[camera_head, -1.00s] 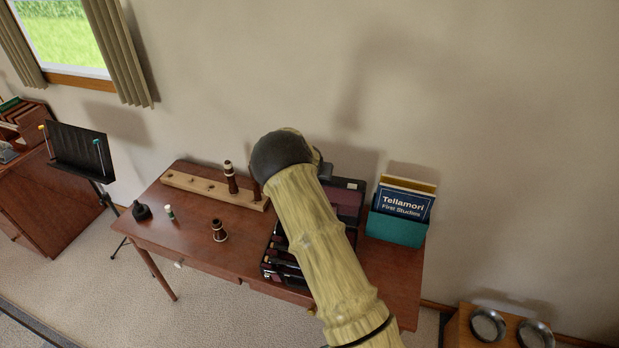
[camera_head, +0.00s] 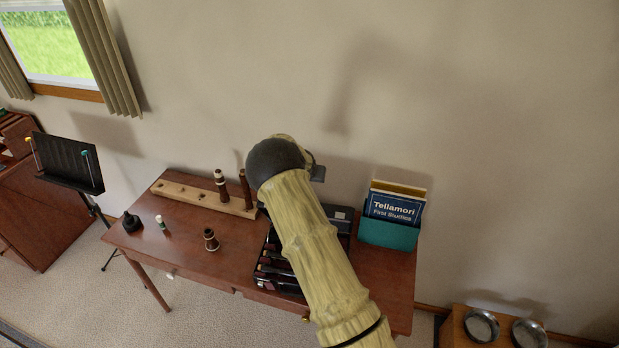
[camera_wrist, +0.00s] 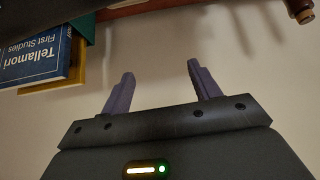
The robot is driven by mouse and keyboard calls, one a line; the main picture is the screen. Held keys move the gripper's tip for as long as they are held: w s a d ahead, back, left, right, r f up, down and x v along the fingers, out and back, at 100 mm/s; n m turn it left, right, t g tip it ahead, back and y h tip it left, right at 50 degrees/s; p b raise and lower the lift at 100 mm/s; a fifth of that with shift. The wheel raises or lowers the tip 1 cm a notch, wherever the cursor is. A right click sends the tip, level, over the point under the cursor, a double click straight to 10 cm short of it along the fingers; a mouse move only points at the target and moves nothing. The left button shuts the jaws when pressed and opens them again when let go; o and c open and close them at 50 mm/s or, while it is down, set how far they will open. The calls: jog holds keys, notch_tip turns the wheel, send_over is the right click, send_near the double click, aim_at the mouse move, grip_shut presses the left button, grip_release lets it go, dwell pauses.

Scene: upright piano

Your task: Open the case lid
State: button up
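The case (camera_head: 280,268) lies on the wooden table, its open side showing dark parts inside. Its lid (camera_head: 343,226) shows as a dark panel at the back right of the case, so it looks raised, though my arm covers much of both and its exact angle cannot be told. My gripper (camera_wrist: 160,73) is open and empty in the wrist view, with the pale wall beyond its fingers. In the head view it is mostly hidden behind my arm, above the case, and no contact with the lid shows.
A teal holder (camera_head: 388,235) with books (camera_head: 396,205) stands right of the case. A wooden peg rack (camera_head: 195,195) and small instrument parts (camera_head: 210,240) stand to its left. The wall is close behind the table. A music stand (camera_head: 68,162) is farther left.

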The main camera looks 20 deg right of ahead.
jog(key=shift+a, duration=0.1)
jog(key=b+v, duration=0.4)
jog(key=v, duration=1.3)
jog(key=shift+b, duration=0.4)
jog(key=shift+s, duration=0.15)
jog(key=s+a+f+n+g+y, duration=0.1)
jog(key=s+n, duration=0.1)
jog(key=s, duration=0.8)
jog(key=s+a+f+n+g+y+b, duration=0.1)
jog(key=s+a+f+n, duration=0.1)
jog(key=s, duration=0.8)
jog(key=s+a+f+n+g+y, duration=0.1)
jog(key=s+f+g, duration=0.1)
jog(key=s, duration=0.9)
jog(key=shift+a+n+y, duration=0.2)
jog(key=shift+n+y, duration=0.1)
jog(key=shift+n, duration=0.1)
jog(key=shift+w+f, duration=0.1)
jog(key=shift+f, duration=0.05)
jog(key=shift+c, duration=0.2)
